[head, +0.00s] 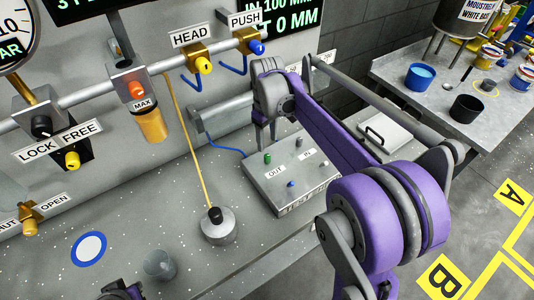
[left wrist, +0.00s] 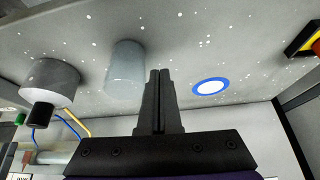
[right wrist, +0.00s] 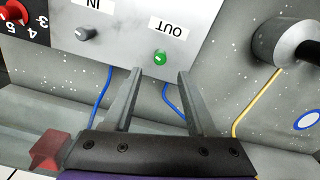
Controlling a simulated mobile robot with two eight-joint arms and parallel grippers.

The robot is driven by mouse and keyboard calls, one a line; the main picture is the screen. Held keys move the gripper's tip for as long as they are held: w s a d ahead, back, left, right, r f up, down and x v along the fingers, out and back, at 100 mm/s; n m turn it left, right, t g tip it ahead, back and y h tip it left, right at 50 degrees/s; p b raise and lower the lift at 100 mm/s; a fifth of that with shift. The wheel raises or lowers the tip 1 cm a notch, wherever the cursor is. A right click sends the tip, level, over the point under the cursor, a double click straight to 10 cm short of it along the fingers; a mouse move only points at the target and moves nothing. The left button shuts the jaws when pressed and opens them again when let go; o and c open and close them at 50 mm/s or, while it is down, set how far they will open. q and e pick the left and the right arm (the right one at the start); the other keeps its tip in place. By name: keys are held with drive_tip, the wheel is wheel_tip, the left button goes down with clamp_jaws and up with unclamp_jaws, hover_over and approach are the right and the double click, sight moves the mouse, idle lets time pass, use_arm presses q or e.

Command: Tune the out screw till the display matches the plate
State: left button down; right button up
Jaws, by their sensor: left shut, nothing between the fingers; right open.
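The grey box (head: 262,188) on the bench carries an OUT label (head: 275,172) and an IN label (head: 307,154). A green screw (head: 267,157) stands by OUT. In the right wrist view the green screw (right wrist: 160,58) lies just beyond and between the fingertips of my right gripper (right wrist: 160,74), which is open and empty. In the head view my right gripper (head: 266,132) hangs above the box's back left. A black display (head: 285,14) with green letters is cut off at the top. My left gripper (left wrist: 158,73) is shut and empty over the bench.
A grey weight (head: 219,228) with a yellow cord and a translucent cup (head: 159,265) stand on the bench, near a blue-ringed disc (head: 89,248). A rail with HEAD (head: 190,36) and PUSH valves runs behind. A side table (head: 400,62) holds pots.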

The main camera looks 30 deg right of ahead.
sight(267, 156)
wheel_tip(267, 156, down, 7)
idle(0.3)
drive_tip(key=shift+c, duration=0.4)
clamp_jaws()
